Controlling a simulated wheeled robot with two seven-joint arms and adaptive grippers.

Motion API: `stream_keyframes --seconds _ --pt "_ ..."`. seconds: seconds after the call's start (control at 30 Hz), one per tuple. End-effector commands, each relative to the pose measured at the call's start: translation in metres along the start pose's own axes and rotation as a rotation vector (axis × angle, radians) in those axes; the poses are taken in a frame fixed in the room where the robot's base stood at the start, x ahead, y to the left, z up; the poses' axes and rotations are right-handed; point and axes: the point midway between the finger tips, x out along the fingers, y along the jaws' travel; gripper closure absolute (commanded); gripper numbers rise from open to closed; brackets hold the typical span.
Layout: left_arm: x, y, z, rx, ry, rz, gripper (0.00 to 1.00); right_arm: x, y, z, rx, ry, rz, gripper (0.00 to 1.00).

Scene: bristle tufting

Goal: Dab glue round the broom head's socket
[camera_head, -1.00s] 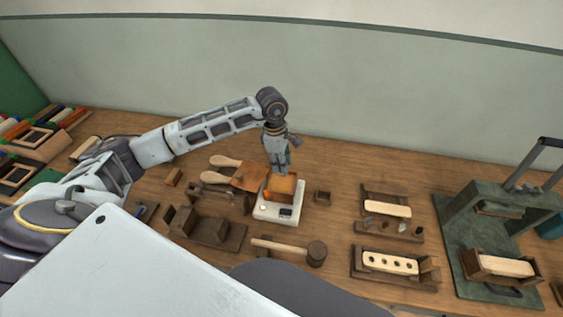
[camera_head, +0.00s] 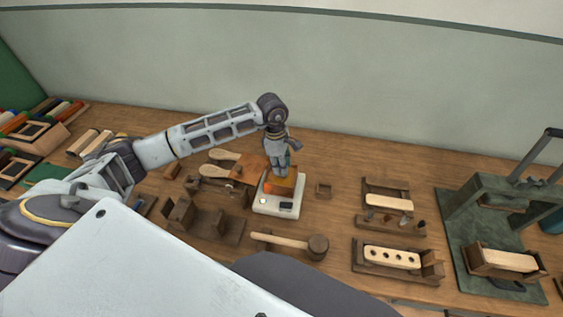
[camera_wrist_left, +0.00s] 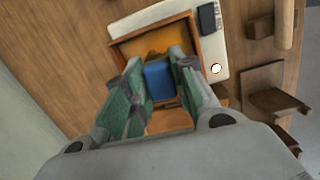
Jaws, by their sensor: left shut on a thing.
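My left gripper (camera_head: 281,172) points down over an open wooden box on a white device (camera_head: 276,205) with a small dark panel. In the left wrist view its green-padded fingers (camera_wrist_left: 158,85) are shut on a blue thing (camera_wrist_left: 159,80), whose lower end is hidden. The box (camera_wrist_left: 212,52) shows amber stuff inside (camera_wrist_left: 150,46), and the fingers are over or in its opening; I cannot tell how deep. A pale block with a row of dark holes (camera_head: 391,257) lies in a wooden holder at the right. I cannot tell which piece is the broom head. My right gripper is not in view.
A mallet (camera_head: 285,241) lies in front of the white device. Wooden paddles (camera_head: 218,170) and a wooden fixture (camera_head: 205,222) are at its left. A green press (camera_head: 480,210) stands at the far right.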

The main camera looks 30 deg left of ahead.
Motion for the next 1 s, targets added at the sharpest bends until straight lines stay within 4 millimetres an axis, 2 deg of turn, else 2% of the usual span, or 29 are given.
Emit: stream_keyframes --seconds 0.23,1.0 --pt "0.0093 -0.0002 -0.0010 0.000 0.000 0.000 0.93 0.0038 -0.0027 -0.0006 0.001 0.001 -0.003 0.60" --pt "0.0097 0.0000 -0.0012 0.000 0.000 0.000 0.93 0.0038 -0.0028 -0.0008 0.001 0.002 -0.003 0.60"
